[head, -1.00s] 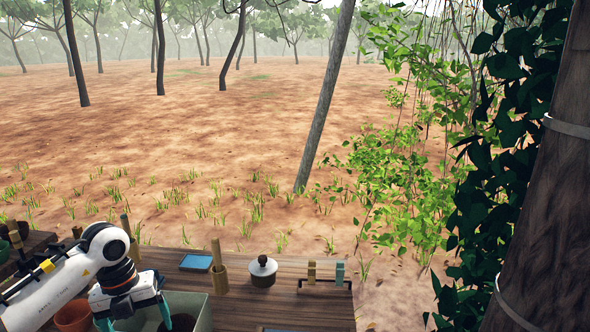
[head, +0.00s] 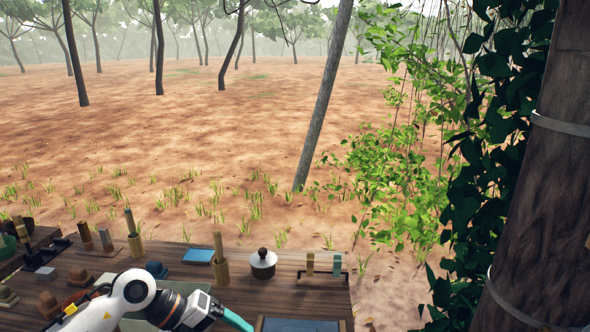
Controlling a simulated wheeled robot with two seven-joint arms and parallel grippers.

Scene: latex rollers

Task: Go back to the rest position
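My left arm comes in from the lower left, and its gripper (head: 236,321) points right over the front part of the wooden table (head: 290,290). One teal finger shows, close to the bottom edge of the head view. The rest of the gripper is hidden or cut off, so I cannot tell whether it is open or shut. I see nothing held in it. My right gripper is not in view.
A white lidded pot (head: 263,264), a wooden cup with a stick (head: 220,270), a blue tray (head: 198,256) and a small rack (head: 322,268) stand along the back edge. A greenish bin (head: 137,325) is mostly behind my arm. A tree trunk (head: 545,170) rises at right.

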